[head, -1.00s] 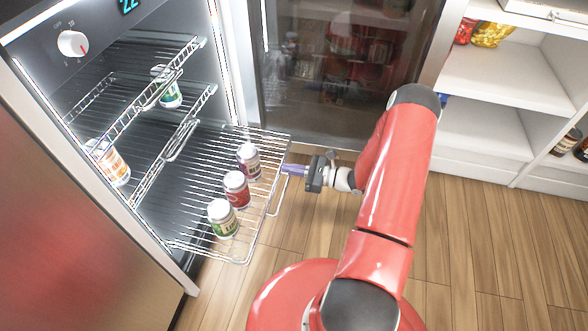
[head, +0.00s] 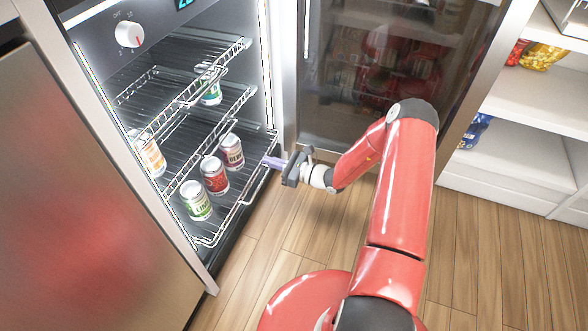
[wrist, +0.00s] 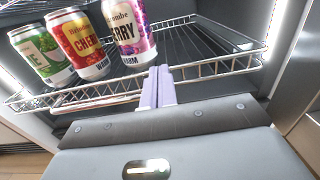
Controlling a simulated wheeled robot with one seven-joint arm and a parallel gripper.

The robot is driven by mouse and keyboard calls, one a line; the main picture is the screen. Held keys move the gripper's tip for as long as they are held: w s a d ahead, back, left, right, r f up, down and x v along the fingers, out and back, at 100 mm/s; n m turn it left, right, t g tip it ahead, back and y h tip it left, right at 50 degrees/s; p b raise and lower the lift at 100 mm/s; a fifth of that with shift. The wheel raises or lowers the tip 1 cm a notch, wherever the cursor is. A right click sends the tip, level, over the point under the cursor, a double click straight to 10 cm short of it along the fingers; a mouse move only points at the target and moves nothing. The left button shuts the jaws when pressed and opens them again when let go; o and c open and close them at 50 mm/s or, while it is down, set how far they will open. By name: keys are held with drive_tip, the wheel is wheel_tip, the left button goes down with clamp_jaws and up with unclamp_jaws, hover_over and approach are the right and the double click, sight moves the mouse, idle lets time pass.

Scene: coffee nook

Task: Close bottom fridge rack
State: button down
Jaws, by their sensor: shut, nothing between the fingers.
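The bottom fridge rack (head: 236,214) is a wire shelf, now mostly inside the fridge with its front edge near the opening. Three cans stand upright on it: a green one (head: 196,200), a red one (head: 214,175) and a purple one (head: 231,152). My gripper (head: 270,163) is at the right part of the rack's front edge, its purple fingers shut and empty. In the wrist view, the fingers (wrist: 158,88) are together at the rack's front wire (wrist: 205,68), in front of the purple can; whether they touch is hard to tell.
The fridge's glass door (head: 370,70) stands open at the right. Upper racks hold an orange can (head: 150,154) and a green-white can (head: 209,86). White shelves (head: 530,95) with snack bags stand far right. Wooden floor (head: 470,250) is clear.

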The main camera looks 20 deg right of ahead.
sight(245, 158)
drive_tip(key=b+x, duration=0.1)
drive_tip(key=x, duration=0.8)
drive_tip(key=shift+w+a, duration=0.25)
drive_tip(key=shift+w+a+r, duration=0.1)
drive_tip(key=shift+r, duration=0.05)
